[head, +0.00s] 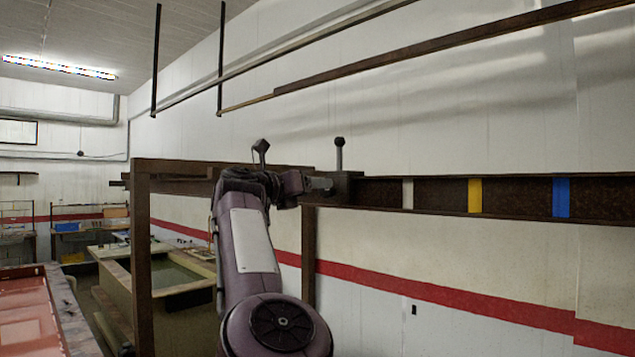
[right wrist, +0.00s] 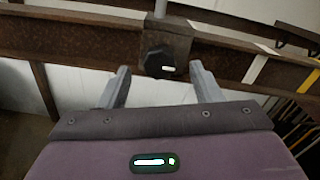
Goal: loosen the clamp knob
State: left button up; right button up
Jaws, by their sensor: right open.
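The clamp is a dark block (right wrist: 178,45) on the brown rail (right wrist: 80,40) in the right wrist view, with a grey post rising from its top. A dark, faceted knob (right wrist: 158,62) faces the camera on its front. My right gripper (right wrist: 160,66) is open, its two grey fingers to the left and right of the knob in the picture. Contact cannot be made out. In the head view the clamp (head: 348,188) carries an upright post with a round dark ball, and my right gripper (head: 322,186) is close at its left side. My left gripper is out of view.
The rail has white, yellow (head: 475,195) and blue (head: 561,197) bands right of the clamp. A brown upright post (head: 143,260) stands left of my arm. Thin overhead bars (head: 400,50) cross above. A greenish tank (head: 180,278) and a red-topped bench (head: 28,318) are at left.

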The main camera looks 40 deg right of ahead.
jog(key=d, duration=0.1)
jog(key=d+p, duration=0.1)
jog(key=d, duration=0.1)
jog(key=d+p, duration=0.1)
jog(key=shift+w+d, duration=0.3)
jog(key=shift+d, duration=0.1)
jog(key=shift+a, duration=0.1)
jog(key=shift+c, duration=0.7)
jog(key=c, duration=0.9)
jog(key=shift+o, duration=0.2)
